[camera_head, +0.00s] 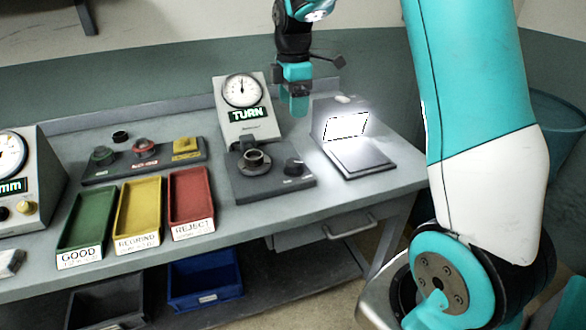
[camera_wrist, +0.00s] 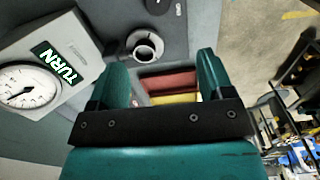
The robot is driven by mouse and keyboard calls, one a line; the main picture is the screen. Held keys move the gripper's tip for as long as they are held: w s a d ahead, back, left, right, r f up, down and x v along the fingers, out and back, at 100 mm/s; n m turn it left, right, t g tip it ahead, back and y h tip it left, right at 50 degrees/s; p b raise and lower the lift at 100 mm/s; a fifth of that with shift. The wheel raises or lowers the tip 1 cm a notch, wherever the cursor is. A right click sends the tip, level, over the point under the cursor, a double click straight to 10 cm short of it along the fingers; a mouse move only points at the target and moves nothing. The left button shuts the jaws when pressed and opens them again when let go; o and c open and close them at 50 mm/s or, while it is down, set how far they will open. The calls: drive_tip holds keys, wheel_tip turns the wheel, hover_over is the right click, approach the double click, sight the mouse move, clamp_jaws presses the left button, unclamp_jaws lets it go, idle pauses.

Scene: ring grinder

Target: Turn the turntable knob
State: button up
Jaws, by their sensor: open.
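The turntable knob (camera_head: 293,166) is a small black dial on the right of the dark gauge base (camera_head: 262,192). In the wrist view it shows at the top edge as a dark round shape (camera_wrist: 158,5), partly cut off. The turntable with a metal ring (camera_head: 254,159) is left of the knob; it also shows in the wrist view (camera_wrist: 145,46). A dial gauge (camera_head: 242,90) behind it displays "TURN". My gripper (camera_head: 299,106) hangs above and behind the knob, apart from it. In the wrist view its fingers (camera_wrist: 163,78) are spread and hold nothing.
Green, yellow and red trays (camera_head: 191,197) stand at the bench's front left. A lit inspection box (camera_head: 350,135) stands right of the gauge base. The air over the knob looks clear.

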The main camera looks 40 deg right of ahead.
sight(293, 161)
drive_tip(key=f+p, duration=0.1)
drive_tip(key=f, duration=1.6)
drive_tip(key=shift+w+d+f+p, duration=0.15)
drive_tip(key=shift+d+f+p, duration=0.1)
drive_tip(key=shift+p, duration=0.15)
drive_tip(key=c, duration=0.9)
